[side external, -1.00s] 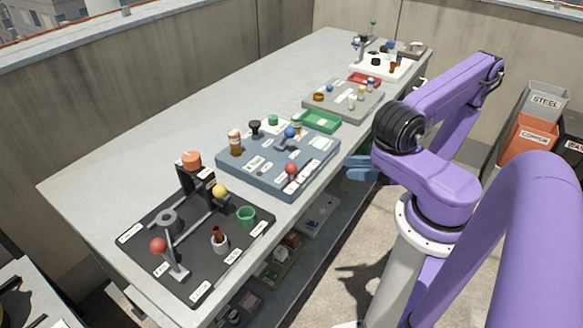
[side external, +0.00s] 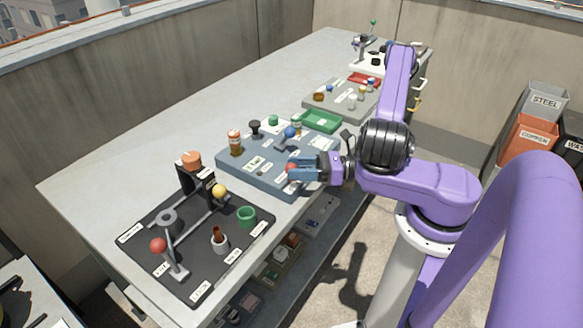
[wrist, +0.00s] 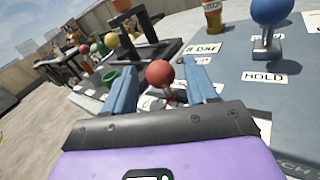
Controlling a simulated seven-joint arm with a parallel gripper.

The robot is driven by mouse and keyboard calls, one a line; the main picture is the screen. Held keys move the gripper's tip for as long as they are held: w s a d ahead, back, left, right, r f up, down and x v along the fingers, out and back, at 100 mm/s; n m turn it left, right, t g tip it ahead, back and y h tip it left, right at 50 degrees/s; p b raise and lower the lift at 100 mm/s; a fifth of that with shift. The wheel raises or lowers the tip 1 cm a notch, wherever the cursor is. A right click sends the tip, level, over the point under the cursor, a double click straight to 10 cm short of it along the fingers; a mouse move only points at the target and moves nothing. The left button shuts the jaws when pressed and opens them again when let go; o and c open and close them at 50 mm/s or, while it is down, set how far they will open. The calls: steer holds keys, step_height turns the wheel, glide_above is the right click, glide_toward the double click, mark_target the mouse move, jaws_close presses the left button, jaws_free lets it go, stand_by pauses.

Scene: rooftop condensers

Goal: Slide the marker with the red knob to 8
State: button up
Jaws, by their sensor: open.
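The red knob (side external: 291,167) of the marker stands at the near edge of the blue-grey panel (side external: 240,172). In the wrist view the red knob (wrist: 160,74) appears between the two blue fingers. My gripper (side external: 296,172) is open, its fingers reaching around the knob from the right. In the wrist view my gripper (wrist: 162,85) has visible space on both sides of the knob. I cannot tell whether a finger touches it. The scale and its number 8 are too small or hidden to read.
A blue knob (side external: 291,132) stands behind on the same panel, near a "HOLD" label (wrist: 264,78). An orange-capped bottle (side external: 235,143) stands at the panel's left. A black board (side external: 150,235) with a yellow knob (side external: 219,191) lies to the left. A green tray (side external: 322,121) lies behind.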

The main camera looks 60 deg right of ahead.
steer(key=shift+x, duration=0.95)
jaws_close()
steer(key=shift+d, duration=1.5)
jaws_free()
steer(key=v, duration=1.7)
steer(key=shift+s, duration=0.15)
